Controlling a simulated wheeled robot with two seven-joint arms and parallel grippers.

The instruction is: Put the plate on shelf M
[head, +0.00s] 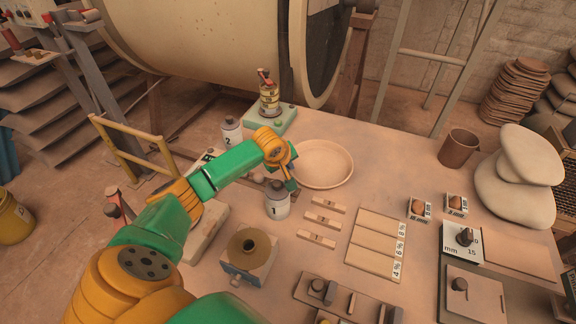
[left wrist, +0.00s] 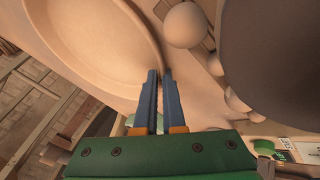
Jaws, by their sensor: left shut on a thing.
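The plate (head: 325,162) is a round, shallow beige dish at the middle of the table in the head view. Its rim and inside also fill the upper left of the left wrist view (left wrist: 95,35). My left gripper (head: 289,181) is at the plate's left front edge. In the left wrist view its blue fingers (left wrist: 159,78) are close together at the rim, shut on the plate. Whether the plate is clear of the table I cannot tell. I can read no M label on any shelf. My right gripper is not in view.
A white jar marked 1 (head: 277,203) stands just in front of my left gripper. A jar marked 2 (head: 231,132) and a lantern-like device (head: 268,95) stand behind the arm. Small wooden blocks (head: 323,220) lie in front. A brown cup (head: 458,148) is at right; the table between is clear.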

